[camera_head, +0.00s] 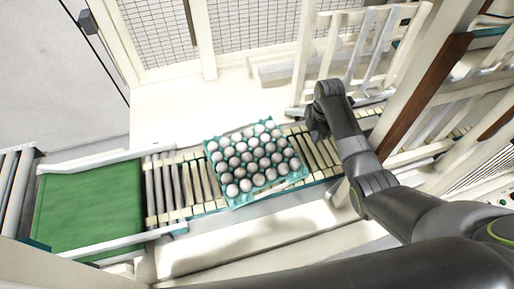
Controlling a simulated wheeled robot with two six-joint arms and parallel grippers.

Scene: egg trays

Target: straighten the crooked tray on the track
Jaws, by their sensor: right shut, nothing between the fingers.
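A teal egg tray (238,203) full of pale eggs sits on the roller track (200,184) in the middle of the view. The tray is turned at an angle to the track, and its lower edge reaches the track's front rail. My right gripper (318,132) is shut and empty over the track, to the right of the tray and apart from it. The dark arm and wrist partly hide the gripper's fingers. My left gripper is not in view.
A green belt (88,210) with white side rails lies at the left, before the grey rollers. Bare track lies on both sides of the tray. A white frame with a brown post (424,95) stands at the right. A mesh panel (255,28) stands behind.

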